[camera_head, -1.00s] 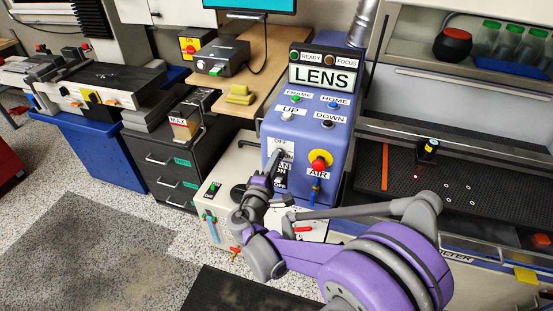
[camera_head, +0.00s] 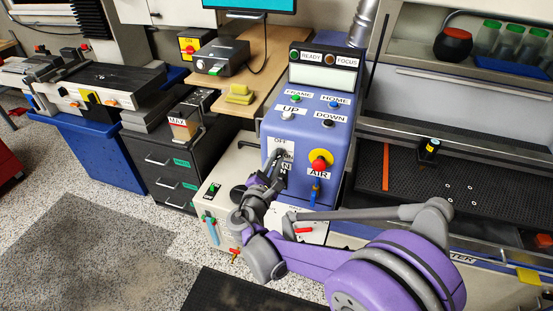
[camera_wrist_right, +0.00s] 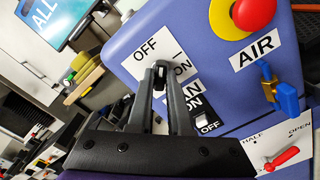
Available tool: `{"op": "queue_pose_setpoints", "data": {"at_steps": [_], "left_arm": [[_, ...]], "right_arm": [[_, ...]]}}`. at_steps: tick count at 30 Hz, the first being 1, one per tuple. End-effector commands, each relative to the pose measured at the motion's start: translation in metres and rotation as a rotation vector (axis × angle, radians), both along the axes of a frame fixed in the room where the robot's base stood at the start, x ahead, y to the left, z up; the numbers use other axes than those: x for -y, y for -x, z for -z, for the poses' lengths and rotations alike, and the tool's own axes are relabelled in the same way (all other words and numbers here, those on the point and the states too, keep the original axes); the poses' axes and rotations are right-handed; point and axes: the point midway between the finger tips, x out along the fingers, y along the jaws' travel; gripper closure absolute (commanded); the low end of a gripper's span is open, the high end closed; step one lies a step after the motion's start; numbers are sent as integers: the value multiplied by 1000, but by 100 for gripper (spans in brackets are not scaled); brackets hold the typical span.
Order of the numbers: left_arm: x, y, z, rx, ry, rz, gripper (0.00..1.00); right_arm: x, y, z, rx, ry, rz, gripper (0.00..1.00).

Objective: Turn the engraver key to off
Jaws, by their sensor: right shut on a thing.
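The engraver's blue control panel (camera_head: 340,150) stands at the centre of the head view. The key (camera_wrist_right: 160,71) is a small dark piece beside the white OFF/ON label (camera_wrist_right: 148,50) in the right wrist view. My right gripper (camera_head: 279,157) is shut on it, with both fingertips at the label. The fingers hide most of the key, so its exact angle is hard to tell. The display (camera_head: 323,78) on top of the panel is blank. My left gripper is not in view.
A red button on a yellow ring (camera_head: 320,163) and a blue AIR valve (camera_head: 315,190) sit right of the key. A fan switch (camera_wrist_right: 205,121) is just below it. The black engraver bed (camera_head: 455,185) lies to the right.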

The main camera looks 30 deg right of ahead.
Motion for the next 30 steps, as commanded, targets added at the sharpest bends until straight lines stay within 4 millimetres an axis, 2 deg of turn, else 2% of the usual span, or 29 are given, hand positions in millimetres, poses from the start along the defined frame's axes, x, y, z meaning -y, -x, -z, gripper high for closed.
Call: {"op": "queue_pose_setpoints", "data": {"at_steps": [7,16,27,30], "left_arm": [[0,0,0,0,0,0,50],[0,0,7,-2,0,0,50],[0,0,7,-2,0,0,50],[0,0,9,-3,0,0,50]], "right_arm": [[0,0,0,-12,9,-1,100],[0,0,1,-267,227,-1,100],[0,0,0,-309,263,-1,100],[0,0,1,-371,316,-1,100]]}}
